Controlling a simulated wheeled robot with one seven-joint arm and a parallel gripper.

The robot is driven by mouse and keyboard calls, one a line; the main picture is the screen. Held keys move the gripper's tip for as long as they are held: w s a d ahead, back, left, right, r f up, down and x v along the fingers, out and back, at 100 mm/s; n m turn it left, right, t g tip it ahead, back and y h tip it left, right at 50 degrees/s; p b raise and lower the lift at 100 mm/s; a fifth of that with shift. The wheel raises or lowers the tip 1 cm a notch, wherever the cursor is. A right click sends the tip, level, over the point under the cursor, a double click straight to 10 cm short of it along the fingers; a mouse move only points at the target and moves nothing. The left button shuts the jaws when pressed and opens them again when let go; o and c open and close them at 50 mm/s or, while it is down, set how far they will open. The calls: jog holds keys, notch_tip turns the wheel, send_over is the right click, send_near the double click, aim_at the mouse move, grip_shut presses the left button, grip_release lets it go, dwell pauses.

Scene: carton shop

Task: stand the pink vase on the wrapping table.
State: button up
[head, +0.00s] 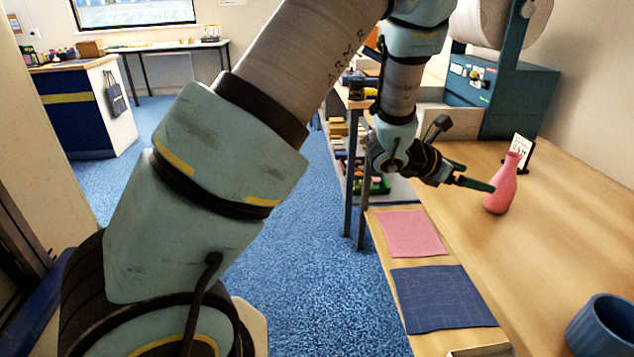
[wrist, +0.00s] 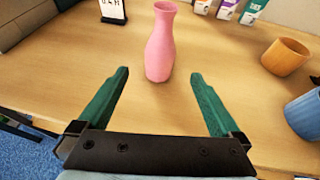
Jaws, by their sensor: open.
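The pink vase (head: 501,186) stands upright on the wooden table (head: 560,238) at the right in the head view. In the wrist view the pink vase (wrist: 160,45) stands ahead of my gripper (wrist: 163,98), centred between the lines of its two green fingers. My gripper is open and empty, with the fingers wide apart. The vase's base lies just beyond the fingertips or level with them; I cannot tell exactly. In the head view my gripper (head: 478,186) points at the vase from the left, low over the table, and a finger seems to overlap the vase's edge.
A small sign (head: 522,148) stands behind the vase. A blue pot (head: 603,327) stands at the near right, and an orange pot (wrist: 285,57) shows in the wrist view. Pink cloth (head: 412,233) and navy cloth (head: 442,297) lie at the table's left edge. A teal machine (head: 510,95) stands behind.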

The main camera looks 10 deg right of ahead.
jog(key=w+a+n+t+y, duration=0.5)
jog(key=w+a+n, duration=0.7)
jog(key=a+n, duration=0.4)
jog(key=w+a+n+y, duration=0.1)
jog(key=a+n+y, duration=0.4)
jog(key=a+n, duration=1)
jog(key=s+a+n+g+y, duration=0.3)
jog(key=s+a+n+g, duration=0.1)
jog(key=s+a+n, duration=1)
jog(key=a+n, duration=0.3)
jog(key=n, duration=0.3)
jog(key=shift+s+r+n+g, duration=0.25)
jog(key=shift+n+g, duration=0.15)
